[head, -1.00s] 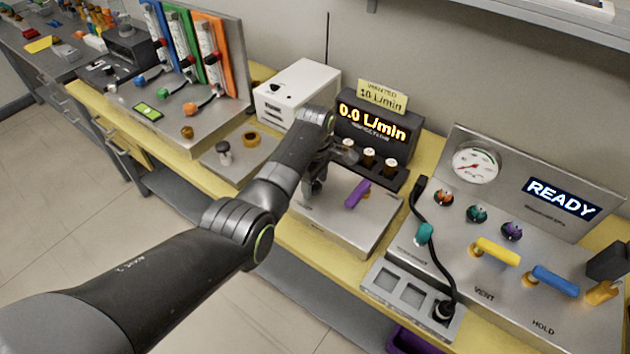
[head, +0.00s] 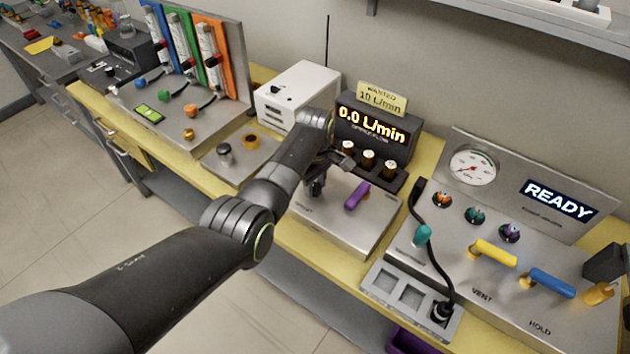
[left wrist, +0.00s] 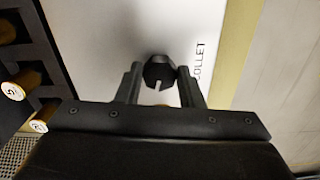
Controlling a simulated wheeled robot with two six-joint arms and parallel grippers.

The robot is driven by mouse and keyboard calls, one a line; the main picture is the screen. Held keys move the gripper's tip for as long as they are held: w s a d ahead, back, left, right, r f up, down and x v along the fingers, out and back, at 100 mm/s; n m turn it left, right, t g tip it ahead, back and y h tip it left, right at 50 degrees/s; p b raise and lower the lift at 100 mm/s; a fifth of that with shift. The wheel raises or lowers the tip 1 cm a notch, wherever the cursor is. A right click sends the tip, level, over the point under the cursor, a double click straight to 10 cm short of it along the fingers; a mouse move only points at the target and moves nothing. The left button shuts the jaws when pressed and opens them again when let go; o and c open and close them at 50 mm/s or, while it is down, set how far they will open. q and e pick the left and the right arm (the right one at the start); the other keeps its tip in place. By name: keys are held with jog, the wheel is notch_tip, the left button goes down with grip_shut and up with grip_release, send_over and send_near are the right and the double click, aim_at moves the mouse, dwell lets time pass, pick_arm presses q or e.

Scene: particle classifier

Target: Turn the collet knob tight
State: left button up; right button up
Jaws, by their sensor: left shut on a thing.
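The collet knob (left wrist: 158,70) is a dark, faceted knob with a slot, on a pale metal plate next to the printed word COLLET in the left wrist view. My left gripper (left wrist: 160,76) has one finger on each side of the knob and is shut on it. In the head view my left gripper (head: 318,182) points down over the left part of the metal box (head: 352,232), and the arm and wrist largely hide the knob there. My right gripper is not in view.
A purple lever (head: 357,196) stands on the same box, right of the gripper. Behind it is a dark rack (head: 392,178) with several brass-topped pieces and a flow display (head: 372,125) reading 0.0 L/min. The READY panel (head: 530,195) stands to the right.

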pick_arm(q)
jog(key=m+p, duration=0.1)
jog(key=m, duration=0.2)
jog(key=shift+r+m+p, duration=0.15)
jog(key=shift+m+p, duration=0.15)
jog(key=shift+m, duration=0.1)
jog(key=m+p, duration=0.1)
jog(key=m, duration=0.6)
jog(key=shift+a+p, duration=0.1)
jog(key=shift+p, duration=0.25)
jog(key=m, duration=0.4)
jog(key=shift+m, duration=0.3)
jog(key=m, duration=0.3)
jog(key=shift+w+m+p, duration=0.1)
jog(key=shift+m+p, duration=0.25)
jog(key=shift+m, duration=0.05)
jog(key=m, duration=0.9)
jog(key=shift+w+m, duration=0.1)
jog(key=shift+m, duration=1.7)
